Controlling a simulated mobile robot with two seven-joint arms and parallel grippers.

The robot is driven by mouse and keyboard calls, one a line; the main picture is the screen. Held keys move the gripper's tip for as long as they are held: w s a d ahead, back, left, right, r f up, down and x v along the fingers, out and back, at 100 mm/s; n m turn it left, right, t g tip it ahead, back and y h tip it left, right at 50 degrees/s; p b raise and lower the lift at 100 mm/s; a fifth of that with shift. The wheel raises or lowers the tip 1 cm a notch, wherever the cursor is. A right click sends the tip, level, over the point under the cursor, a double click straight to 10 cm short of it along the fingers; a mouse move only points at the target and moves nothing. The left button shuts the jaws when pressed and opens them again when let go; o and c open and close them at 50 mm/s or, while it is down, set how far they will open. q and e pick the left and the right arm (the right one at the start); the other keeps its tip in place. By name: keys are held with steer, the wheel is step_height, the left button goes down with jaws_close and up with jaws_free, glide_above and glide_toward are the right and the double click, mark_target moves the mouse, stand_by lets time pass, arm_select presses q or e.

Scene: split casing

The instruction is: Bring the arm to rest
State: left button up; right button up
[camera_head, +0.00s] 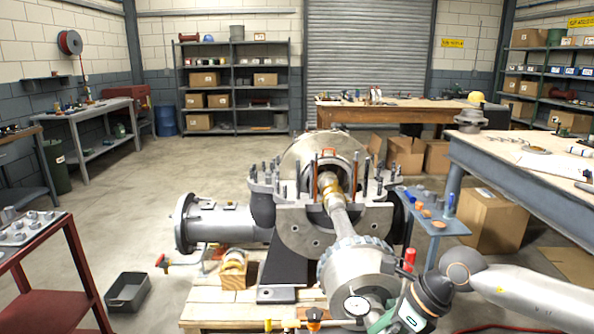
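My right arm comes in from the lower right: a white link, a grey rounded joint and a dark wrist pointing down and left. My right gripper (384,322) is at the bottom edge, partly cut off, beside the front of the split casing; its fingers are not clear. The casing (305,242) stands on a wooden pallet, its top half off, with upright studs around its flange and a shaft (342,222) lying in it. My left gripper is not in view.
A blue side stand (437,228) with small parts stands right of the casing. A workbench (540,165) is further right, with cardboard boxes (492,222) below. A red cart (45,275) and a dark bin (128,291) are at left. The floor between is clear.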

steer(key=s+a+r+m+t+y+p, duration=0.2)
steer(key=s+a+r+m+y, duration=0.1)
steer(key=a+m+y, duration=0.5)
steer(key=s+a+r+m+t+y+p, duration=0.1)
steer(key=s+a+r+m+t+y, duration=0.2)
steer(key=a+m, duration=0.5)
steer(key=w+d+f+m+t+h+p, duration=0.2)
steer(key=d+f+m+t+h, duration=0.7)
steer(key=m, duration=0.9)
arm_select(q)
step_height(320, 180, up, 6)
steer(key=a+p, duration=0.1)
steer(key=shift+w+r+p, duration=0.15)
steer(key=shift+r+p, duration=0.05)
steer(key=shift+p, duration=0.15)
arm_select(e)
steer(key=s+d+f+m+g+h, duration=0.3)
steer(key=s+d+f+m, duration=0.2)
steer(key=s+f, duration=0.3)
steer(key=s+d+f+m+g+h, duration=0.3)
steer(key=s+d+f+m, duration=0.2)
steer(key=s+f, duration=0.3)
steer(key=shift+s+d+f+m, duration=0.15)
steer(key=shift+d+f+m, duration=0.1)
steer(key=shift+f+m, duration=0.4)
